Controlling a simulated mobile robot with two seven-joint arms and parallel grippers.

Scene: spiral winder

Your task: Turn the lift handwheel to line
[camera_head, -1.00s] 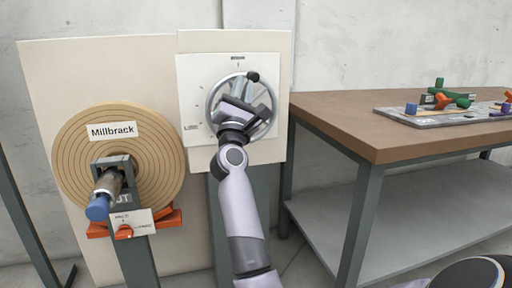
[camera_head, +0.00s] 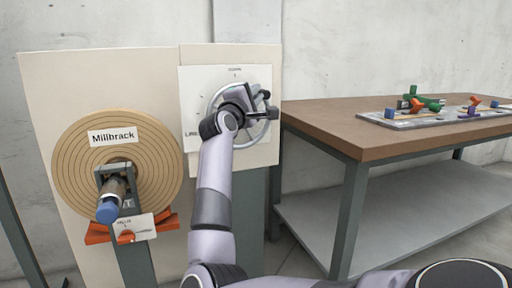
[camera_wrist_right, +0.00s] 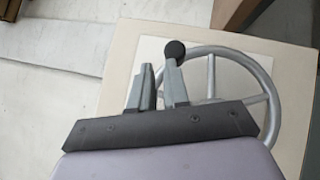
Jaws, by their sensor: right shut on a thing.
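The lift handwheel (camera_head: 212,99) is a grey spoked ring on a white panel (camera_head: 194,88). Its rim also shows in the wrist view (camera_wrist_right: 272,98). A dark round knob (camera_wrist_right: 174,50) stands on the rim. My right gripper (camera_head: 264,105) is at the right side of the wheel, its fingers at the knob. In the wrist view the fingers (camera_wrist_right: 158,85) are close together with a small gap, and the grip point is partly hidden. My right arm covers the wheel's lower left. Small marks and lettering on the panel are too small to read surely. My left gripper is not in view.
A wooden spiral disc (camera_head: 75,175) labelled Millbrack stands at the left, with a blue-ended handle (camera_head: 108,211) and an orange-based bracket. A brown-topped workbench (camera_head: 335,118) with a tray of coloured parts stands at the right, close to the wheel panel.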

